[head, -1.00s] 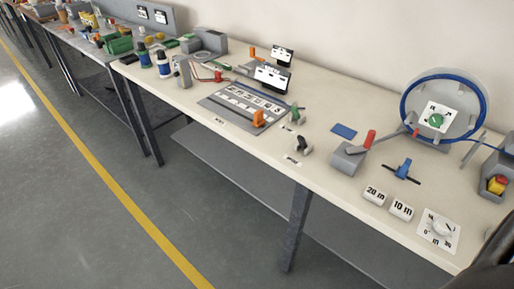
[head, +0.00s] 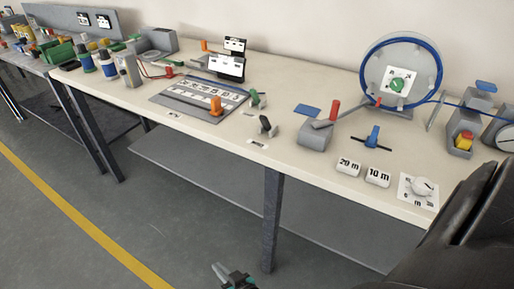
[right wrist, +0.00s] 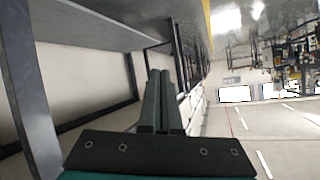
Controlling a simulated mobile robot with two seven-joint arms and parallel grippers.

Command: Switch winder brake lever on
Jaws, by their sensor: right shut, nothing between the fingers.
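A lever with a red handle (head: 335,110) and a grey arm is fixed to a grey box (head: 313,137) on the bench, in front of the winder reel with a blue hose (head: 400,75). I take it to be the brake lever; its red grip stands up at the arm's end. My right gripper (head: 220,270) is low at the bottom edge of the head view, below the bench top and far from the lever. In the right wrist view its two fingers (right wrist: 158,88) are together and empty. My left gripper is not in view.
Near the lever are a blue-handled slider (head: 372,138), blocks marked 20 m (head: 348,167) and 10 m (head: 377,177), a dial (head: 421,187) and a red-yellow button (head: 464,141). A bench leg (head: 272,220) stands near my right gripper.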

